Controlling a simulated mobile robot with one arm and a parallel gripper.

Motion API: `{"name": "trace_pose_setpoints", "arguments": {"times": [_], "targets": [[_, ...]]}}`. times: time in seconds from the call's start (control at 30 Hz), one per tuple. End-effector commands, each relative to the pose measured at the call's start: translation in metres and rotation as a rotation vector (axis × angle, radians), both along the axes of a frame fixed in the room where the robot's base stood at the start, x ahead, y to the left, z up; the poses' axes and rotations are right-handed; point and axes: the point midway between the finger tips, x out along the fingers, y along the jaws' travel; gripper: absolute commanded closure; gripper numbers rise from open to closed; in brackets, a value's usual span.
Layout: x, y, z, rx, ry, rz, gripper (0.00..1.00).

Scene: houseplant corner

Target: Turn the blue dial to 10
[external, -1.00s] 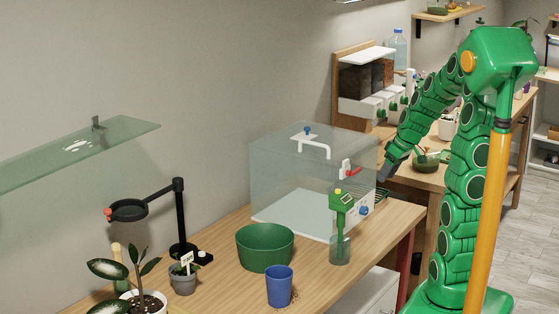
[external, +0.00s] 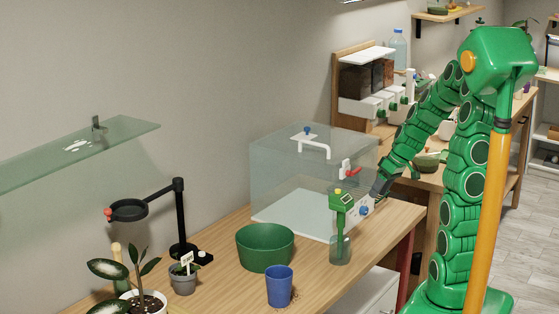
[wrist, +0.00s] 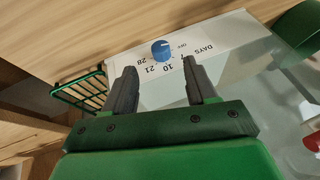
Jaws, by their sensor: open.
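The blue dial (external: 364,210) is on a white panel at the front of the clear box. Which mark the dial points to is too small to tell. My gripper (wrist: 156,72) is open and empty. Its two dark fingers lie on either side of the dial in the picture, with the dial just beyond the tips. In the external view my gripper (external: 379,193) is beside the box's front right corner, close to the dial.
The clear box (external: 290,190) has a white handle on top and a red lever (external: 353,171) above the dial. A green pot (external: 265,248) and a blue cup (external: 280,286) stand further left.

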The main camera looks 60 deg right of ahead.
Motion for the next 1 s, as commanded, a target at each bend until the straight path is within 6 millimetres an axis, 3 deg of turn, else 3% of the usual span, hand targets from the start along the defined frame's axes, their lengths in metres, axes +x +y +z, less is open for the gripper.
{"name": "trace_pose_setpoints", "arguments": {"times": [0.53,0.93,1.0], "targets": [[0.024,0.015,-0.057,0.004,0.003,0.002,0.43],[0.028,0.016,-0.064,0.001,0.001,0.001,0.43],[0.028,0.016,-0.065,0.001,0.001,0.001,0.53]]}}
